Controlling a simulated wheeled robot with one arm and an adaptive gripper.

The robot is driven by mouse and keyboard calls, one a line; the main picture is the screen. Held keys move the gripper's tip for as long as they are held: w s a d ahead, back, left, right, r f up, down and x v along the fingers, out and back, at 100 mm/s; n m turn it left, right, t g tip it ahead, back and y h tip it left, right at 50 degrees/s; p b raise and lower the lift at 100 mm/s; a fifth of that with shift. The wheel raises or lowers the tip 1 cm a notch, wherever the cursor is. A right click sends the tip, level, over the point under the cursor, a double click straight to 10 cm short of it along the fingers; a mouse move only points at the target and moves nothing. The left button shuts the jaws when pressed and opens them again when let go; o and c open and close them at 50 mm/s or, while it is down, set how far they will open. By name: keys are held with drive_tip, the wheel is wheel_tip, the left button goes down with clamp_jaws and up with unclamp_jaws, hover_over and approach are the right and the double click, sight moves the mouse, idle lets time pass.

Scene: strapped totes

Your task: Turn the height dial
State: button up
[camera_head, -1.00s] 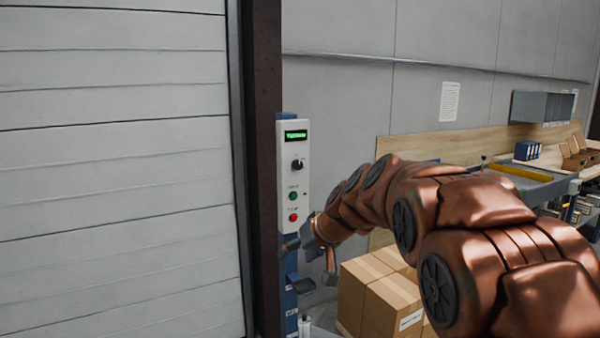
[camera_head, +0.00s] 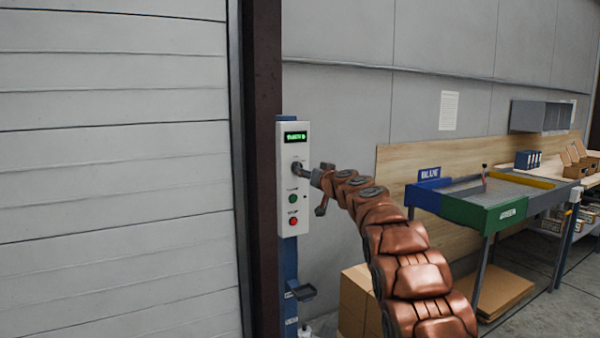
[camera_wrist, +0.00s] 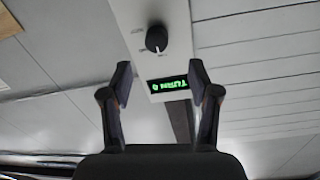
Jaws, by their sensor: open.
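The height dial (camera_wrist: 156,39) is a round black knob with a light pointer mark on a pale control panel (camera_head: 289,221). In the wrist view it lies beyond my fingertips, between their lines. My gripper (camera_wrist: 159,72) is open with nothing between its fingers. In the head view my gripper (camera_head: 311,173) is at dial height, in front of the panel and covering part of the dial area; I cannot tell whether it touches. A lit green display (camera_head: 295,137) sits above the dial, its text too small to read surely.
A green button (camera_head: 293,198) and a red button (camera_head: 293,221) sit below the dial. A dark post (camera_head: 262,200) and a white slatted door (camera_head: 115,170) are left of the panel. Cardboard boxes (camera_head: 354,300) and a workbench (camera_head: 490,215) stand to the right.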

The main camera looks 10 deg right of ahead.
sight(299, 165)
drive_tip(key=p+x, duration=0.2)
drive_tip(key=p, duration=0.1)
drive_tip(key=p+x, duration=0.5)
drive_tip(key=p, duration=0.2)
drive_tip(key=shift+w+d+r, duration=0.15)
drive_tip(key=shift+w+r, duration=0.1)
drive_tip(key=shift+r, duration=0.05)
drive_tip(key=shift+w+f+p, duration=0.25)
drive_tip(key=shift+w+p, duration=0.1)
drive_tip(key=shift+p, duration=0.1)
drive_tip(key=c, duration=1.2)
